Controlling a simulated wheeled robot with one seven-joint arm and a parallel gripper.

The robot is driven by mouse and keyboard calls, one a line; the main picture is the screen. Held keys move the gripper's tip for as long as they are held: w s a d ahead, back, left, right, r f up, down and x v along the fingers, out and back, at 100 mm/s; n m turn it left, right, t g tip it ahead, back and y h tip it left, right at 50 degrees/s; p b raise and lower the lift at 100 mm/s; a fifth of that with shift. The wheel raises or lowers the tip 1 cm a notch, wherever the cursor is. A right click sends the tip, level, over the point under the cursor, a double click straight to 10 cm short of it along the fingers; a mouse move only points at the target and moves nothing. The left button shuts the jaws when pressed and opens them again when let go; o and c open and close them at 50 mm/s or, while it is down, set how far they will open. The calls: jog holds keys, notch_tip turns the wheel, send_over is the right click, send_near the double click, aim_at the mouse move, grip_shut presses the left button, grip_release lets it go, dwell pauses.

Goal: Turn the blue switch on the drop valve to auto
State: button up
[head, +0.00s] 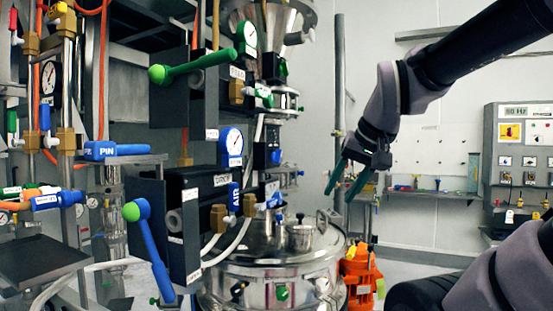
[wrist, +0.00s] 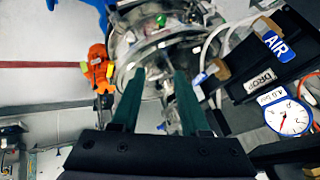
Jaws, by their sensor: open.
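The blue switch (head: 157,252) is a blue lever with a green ball at its upper end. It hangs down and slightly right at the front of a black valve box (head: 188,222), left of centre in the head view. The wrist view shows a box labelled DROP (wrist: 262,84) at right, beside a blue AIR tag (wrist: 277,44); the blue lever cannot be made out there. My gripper (head: 344,190) is open and empty, well to the right of the lever and apart from everything. Its green fingers show in the wrist view (wrist: 158,85).
A steel vessel (head: 275,275) stands below, between lever and gripper. A pressure gauge (head: 232,141) sits above the box, and a green-handled lever (head: 195,67) higher up. An orange device (head: 361,272) is on the floor. A control panel (head: 519,160) stands at far right.

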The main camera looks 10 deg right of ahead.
dwell(0.4)
jog(key=m+t+y, duration=0.3)
jog(key=m+y, duration=1)
jog(key=m, duration=1.4)
send_near(277, 157)
jog(key=x, duration=0.7)
jog(key=shift+w, duration=0.4)
jog(key=shift+a, duration=0.1)
grip_shut()
